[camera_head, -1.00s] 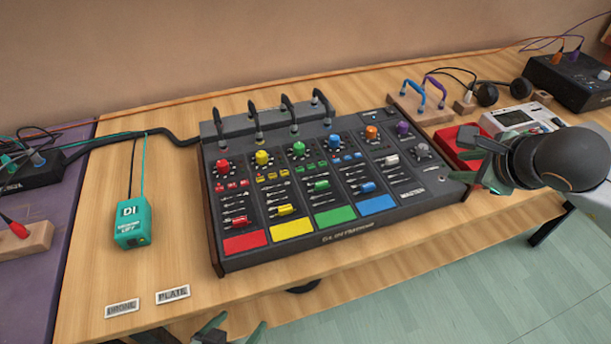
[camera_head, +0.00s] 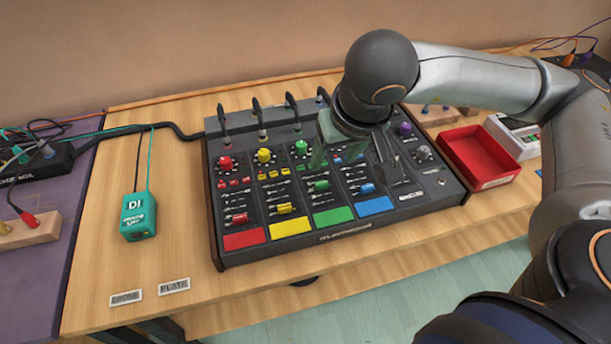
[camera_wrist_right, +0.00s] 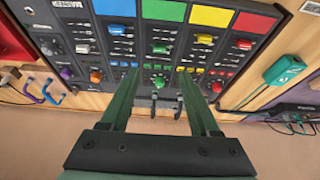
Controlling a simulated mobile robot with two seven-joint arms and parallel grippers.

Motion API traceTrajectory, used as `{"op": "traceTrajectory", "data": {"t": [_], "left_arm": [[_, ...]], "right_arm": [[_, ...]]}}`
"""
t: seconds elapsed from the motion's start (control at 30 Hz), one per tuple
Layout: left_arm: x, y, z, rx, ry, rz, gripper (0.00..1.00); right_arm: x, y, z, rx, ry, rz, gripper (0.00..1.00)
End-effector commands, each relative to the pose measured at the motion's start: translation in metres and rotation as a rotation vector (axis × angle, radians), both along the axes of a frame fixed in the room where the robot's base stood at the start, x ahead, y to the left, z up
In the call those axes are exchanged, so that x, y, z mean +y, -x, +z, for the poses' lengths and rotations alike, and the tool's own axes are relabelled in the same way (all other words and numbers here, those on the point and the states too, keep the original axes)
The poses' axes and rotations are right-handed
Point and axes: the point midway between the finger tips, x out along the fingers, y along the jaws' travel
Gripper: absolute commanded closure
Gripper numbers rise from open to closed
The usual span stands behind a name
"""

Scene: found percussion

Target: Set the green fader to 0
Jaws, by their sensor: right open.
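The mixer (camera_head: 335,238) is a black box with coloured channel strips. The green fader cap (camera_head: 321,185) is on the strip above the green pad (camera_head: 333,216), partway along its slot. In the right wrist view the green fader (camera_wrist_right: 160,49) shows ahead, between the lines of the fingers. My right gripper (camera_head: 350,155) hovers over the upper green and blue channels, partly hiding their knobs. In the right wrist view its two green fingers (camera_wrist_right: 163,75) are spread apart with nothing between them. The left gripper is out of view.
The yellow fader (camera_head: 284,208) and blue fader (camera_head: 366,188) flank the green one. Upright cables (camera_head: 292,108) stand along the mixer's back. A red tray (camera_head: 480,155) lies to the right, and a teal DI box (camera_head: 138,216) to the left.

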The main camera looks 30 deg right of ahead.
Motion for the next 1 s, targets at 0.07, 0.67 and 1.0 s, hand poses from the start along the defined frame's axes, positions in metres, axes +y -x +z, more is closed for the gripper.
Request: {"op": "traceTrajectory", "data": {"t": [0.07, 0.67, 1.0], "left_arm": [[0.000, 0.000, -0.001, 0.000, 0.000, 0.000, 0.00], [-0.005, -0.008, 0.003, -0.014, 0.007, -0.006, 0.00], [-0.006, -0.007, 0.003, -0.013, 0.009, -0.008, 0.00]], "right_arm": [[-0.001, -0.002, -0.008, 0.005, 0.001, 0.000, 0.38], [-0.010, -0.041, -0.104, 0.002, -0.001, -0.003, 0.38], [-0.011, -0.046, -0.114, 0.000, -0.002, -0.001, 0.38]]}}
